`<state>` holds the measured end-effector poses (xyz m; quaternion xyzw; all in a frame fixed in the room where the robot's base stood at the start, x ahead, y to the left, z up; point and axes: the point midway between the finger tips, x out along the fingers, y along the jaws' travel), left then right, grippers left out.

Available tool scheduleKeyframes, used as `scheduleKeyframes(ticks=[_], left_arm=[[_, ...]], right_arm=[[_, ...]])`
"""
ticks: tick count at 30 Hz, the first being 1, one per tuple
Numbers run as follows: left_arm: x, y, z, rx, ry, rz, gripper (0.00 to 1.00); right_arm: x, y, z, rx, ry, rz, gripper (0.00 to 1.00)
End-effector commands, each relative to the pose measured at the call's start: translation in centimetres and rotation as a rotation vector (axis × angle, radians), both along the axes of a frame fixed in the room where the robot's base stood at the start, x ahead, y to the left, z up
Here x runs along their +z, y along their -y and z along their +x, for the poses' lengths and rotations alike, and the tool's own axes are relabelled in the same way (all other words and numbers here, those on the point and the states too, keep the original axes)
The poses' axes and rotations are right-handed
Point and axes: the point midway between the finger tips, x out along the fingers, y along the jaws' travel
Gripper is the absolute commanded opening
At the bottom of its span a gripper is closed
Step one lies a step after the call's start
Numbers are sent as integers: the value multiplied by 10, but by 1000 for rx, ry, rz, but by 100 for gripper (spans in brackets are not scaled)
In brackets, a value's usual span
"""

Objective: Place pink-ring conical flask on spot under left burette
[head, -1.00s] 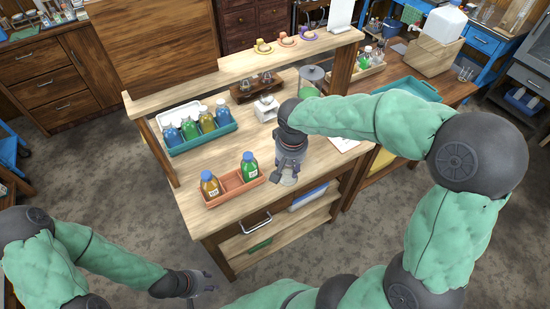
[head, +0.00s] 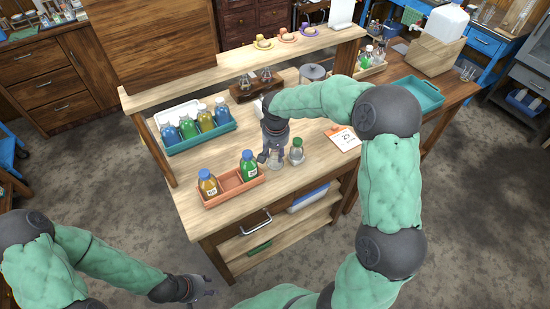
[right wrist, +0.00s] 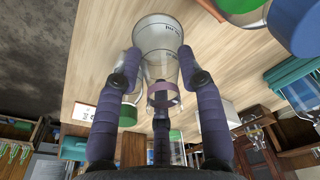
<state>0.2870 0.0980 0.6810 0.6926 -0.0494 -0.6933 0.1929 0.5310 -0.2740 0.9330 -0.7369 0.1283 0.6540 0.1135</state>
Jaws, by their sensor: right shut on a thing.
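My right gripper (head: 268,157) is over the front of the wooden bench. Its fingers (right wrist: 157,68) are shut around a clear glass conical flask (right wrist: 158,38), one on each side. A pink-purple ring (right wrist: 163,96) circles the flask's neck. In the head view the flask (head: 276,163) shows below the fingers, close to the bench top; I cannot tell if it touches. My left gripper (head: 203,287) is empty and open, low over the floor in front of the bench. I cannot make out a burette or the marked spot.
An orange tray (head: 235,187) with yellow and green bottles stands left of the flask. A green-topped glass vessel (head: 297,151) stands just right of it. A teal tray (head: 190,143) of bottles lies behind. A calendar card (head: 344,139) lies to the right.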

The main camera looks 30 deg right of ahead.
Motion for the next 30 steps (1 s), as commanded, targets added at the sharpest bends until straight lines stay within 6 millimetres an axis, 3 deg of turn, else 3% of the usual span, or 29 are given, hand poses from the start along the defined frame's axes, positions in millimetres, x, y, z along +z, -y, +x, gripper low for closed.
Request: scheduleKeyframes(ticks=[7,18,19,21,30], left_arm=[[-14,0,0,0,0,0,40],[-15,0,0,0,0,0,40],[-15,0,0,0,0,0,40],[-14,0,0,0,0,0,40],[-14,0,0,0,0,0,40]], right_arm=[[-32,0,2,0,-2,1,4],[-35,0,3,0,1,0,4],[-36,0,3,0,0,0,42],[-35,0,3,0,0,0,61],[-35,0,3,0,0,0,63]])
